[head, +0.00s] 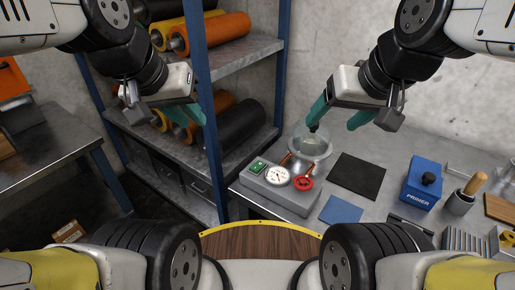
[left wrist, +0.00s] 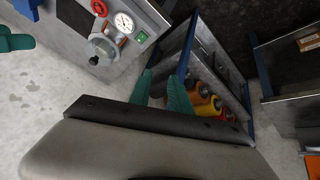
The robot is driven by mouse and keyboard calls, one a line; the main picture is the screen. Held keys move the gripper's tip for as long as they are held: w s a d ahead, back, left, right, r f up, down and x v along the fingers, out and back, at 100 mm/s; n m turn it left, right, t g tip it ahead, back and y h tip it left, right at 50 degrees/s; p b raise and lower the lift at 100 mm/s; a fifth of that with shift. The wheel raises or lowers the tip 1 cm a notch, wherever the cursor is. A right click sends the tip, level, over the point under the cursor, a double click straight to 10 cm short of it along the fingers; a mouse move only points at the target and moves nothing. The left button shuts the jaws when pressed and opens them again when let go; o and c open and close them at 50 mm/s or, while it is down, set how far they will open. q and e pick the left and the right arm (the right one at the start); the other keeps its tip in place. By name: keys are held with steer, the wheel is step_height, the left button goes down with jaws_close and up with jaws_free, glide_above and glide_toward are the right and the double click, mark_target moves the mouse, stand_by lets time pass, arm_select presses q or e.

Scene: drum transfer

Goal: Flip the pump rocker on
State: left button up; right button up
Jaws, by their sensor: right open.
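The pump unit (head: 262,188) is a grey box on the bench, with a small green rocker switch (head: 258,166), a white dial gauge (head: 277,175) and a red handwheel (head: 303,183) on top. The rocker also shows in the left wrist view (left wrist: 141,37); its on or off position is too small to tell. My left gripper (head: 196,116) is up and left of the pump, in front of the shelf, and is empty; its fingers show apart in the left wrist view (left wrist: 161,84). My right gripper (head: 338,118) is open and empty above the glass vessel, right of the pump.
A clear glass vessel (head: 312,146) stands behind the pump. A black mat (head: 357,176), a blue mat (head: 341,210), a blue primer box (head: 423,183) and a tool cup (head: 460,203) are to the right. A blue-posted shelf (head: 240,58) with rolls stands left of the bench.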

arm_select(q)
steer(key=shift+w+d, duration=0.15)
steer(key=shift+w, duration=0.2)
steer(key=c, duration=0.4)
steer(key=w+d+f+n+g, duration=0.2)
steer(key=w+d+n+g, duration=0.2)
steer(key=w+d+n, duration=0.2)
steer(key=shift+w+f+g+y, duration=0.15)
steer(key=shift+w+g+y, duration=0.25)
steer(key=shift+w, duration=0.65)
steer(key=w+d+f+n+g+y, duration=0.2)
steer(key=w+d+f+n, duration=0.3)
steer(key=d+f, duration=0.1)
steer(key=shift+d+n+g, duration=0.3)
steer(key=shift+d+g, duration=0.1)
steer(key=shift+d, duration=0.2)
steer(key=shift+w, duration=0.1)
